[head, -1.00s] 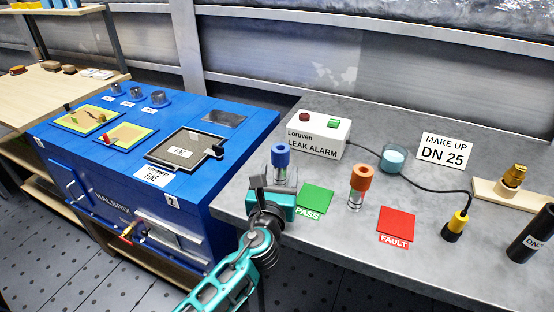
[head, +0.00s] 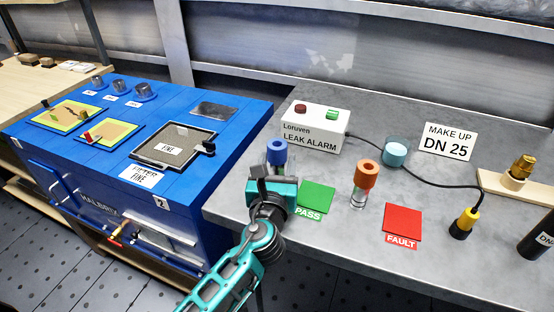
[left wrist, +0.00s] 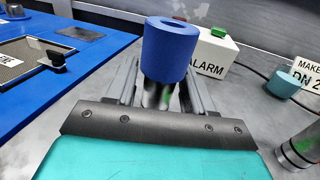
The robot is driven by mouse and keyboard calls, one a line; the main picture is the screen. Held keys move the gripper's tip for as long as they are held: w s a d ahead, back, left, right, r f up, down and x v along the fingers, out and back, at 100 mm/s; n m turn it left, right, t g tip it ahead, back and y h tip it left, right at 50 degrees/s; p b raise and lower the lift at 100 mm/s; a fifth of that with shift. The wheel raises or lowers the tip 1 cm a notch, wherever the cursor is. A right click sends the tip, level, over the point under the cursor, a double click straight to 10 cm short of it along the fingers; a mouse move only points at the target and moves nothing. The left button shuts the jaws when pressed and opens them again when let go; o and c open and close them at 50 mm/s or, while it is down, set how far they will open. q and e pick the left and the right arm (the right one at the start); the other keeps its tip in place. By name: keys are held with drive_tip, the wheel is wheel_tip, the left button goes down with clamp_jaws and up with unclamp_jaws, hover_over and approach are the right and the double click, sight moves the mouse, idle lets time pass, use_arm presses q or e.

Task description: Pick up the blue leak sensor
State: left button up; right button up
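The blue leak sensor (head: 277,152) stands upright on the grey bench, with a blue cap over a clear or shiny lower body. In the left wrist view its blue cap (left wrist: 167,48) is straight ahead, rising above the finger tips. My left gripper (head: 271,180) is right in front of it and hides its lower part in the head view. In the left wrist view the left gripper (left wrist: 160,85) is open, one finger on each side of the sensor's body, with gaps showing. My right gripper is out of view.
The leak alarm box (head: 316,127) stands close behind the sensor. A green PASS pad (head: 316,197), an orange-capped sensor (head: 366,178) and a red FAULT pad (head: 402,219) lie to the right. A yellow-and-black probe (head: 464,222) ends the alarm's cable. A blue cabinet (head: 180,200) adjoins at left.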

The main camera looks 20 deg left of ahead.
sight(277, 139)
use_arm(q)
drive_tip(key=c, duration=0.9)
wheel_tip(277, 139, up, 13)
drive_tip(key=p, duration=0.6)
wheel_tip(277, 139, up, 7)
drive_tip(key=shift+r, duration=0.1)
drive_tip(key=shift+f+b, duration=3.25)
drive_tip(key=shift+f, duration=2.95)
drive_tip(key=shift+f+b, duration=0.3)
drive_tip(key=shift+f, duration=0.15)
